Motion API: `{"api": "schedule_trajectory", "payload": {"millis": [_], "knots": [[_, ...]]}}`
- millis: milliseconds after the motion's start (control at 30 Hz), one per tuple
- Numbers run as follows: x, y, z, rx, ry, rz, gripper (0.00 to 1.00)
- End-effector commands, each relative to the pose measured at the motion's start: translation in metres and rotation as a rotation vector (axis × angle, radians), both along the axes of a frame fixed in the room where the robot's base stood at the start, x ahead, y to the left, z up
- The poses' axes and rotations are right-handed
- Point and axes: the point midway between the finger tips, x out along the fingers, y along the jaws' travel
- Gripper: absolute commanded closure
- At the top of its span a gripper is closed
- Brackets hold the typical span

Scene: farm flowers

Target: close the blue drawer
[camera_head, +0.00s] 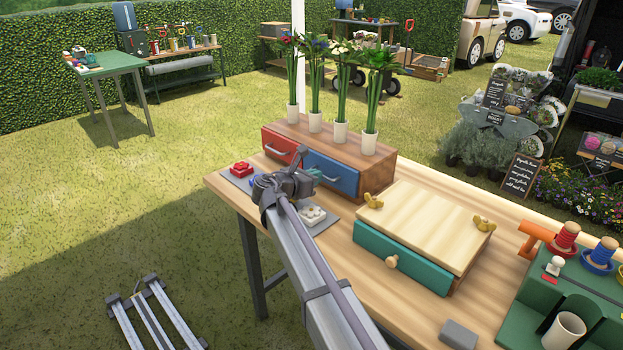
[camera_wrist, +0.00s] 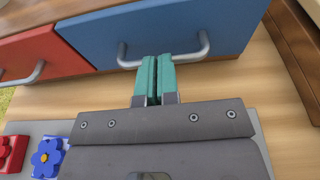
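The blue drawer (camera_head: 332,176) is the right one of two drawers in a wooden cabinet (camera_head: 368,186) on the table. Its front (camera_wrist: 170,22) fills the top of the wrist view, with a grey bar handle (camera_wrist: 190,56). The front looks about in line with the red drawer beside it; I cannot tell whether it is fully flush. My gripper (camera_wrist: 157,62) has its teal fingers together, with only a thin dark line between them. The fingertips are at the handle and hide its middle; contact is unclear. In the head view my gripper (camera_head: 312,174) is in front of the blue drawer.
The red drawer (camera_head: 282,147) is to the left. Vases with flowers (camera_head: 341,132) stand on the cabinet. A grey mat (camera_wrist: 20,128) with a red and a blue flower piece (camera_wrist: 47,158) lies below my gripper. A wooden box with a teal drawer (camera_head: 402,258) is to the right.

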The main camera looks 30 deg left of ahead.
Motion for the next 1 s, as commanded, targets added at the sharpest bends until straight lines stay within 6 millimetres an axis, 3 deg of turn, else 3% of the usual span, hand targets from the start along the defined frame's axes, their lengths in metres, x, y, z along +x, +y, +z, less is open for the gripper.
{"api": "schedule_trajectory", "payload": {"millis": [133, 267, 600, 700, 1000], "knots": [[0.003, -0.001, 0.002, -0.002, -0.005, -0.002, 1.0], [-0.012, -0.001, 0.007, -0.002, -0.005, -0.004, 1.0], [-0.101, 0.012, 0.028, 0.0, -0.004, -0.008, 1.0], [-0.119, 0.015, 0.03, 0.0, -0.003, -0.009, 1.0], [-0.131, 0.018, 0.031, -0.001, -0.003, -0.011, 1.0]]}}
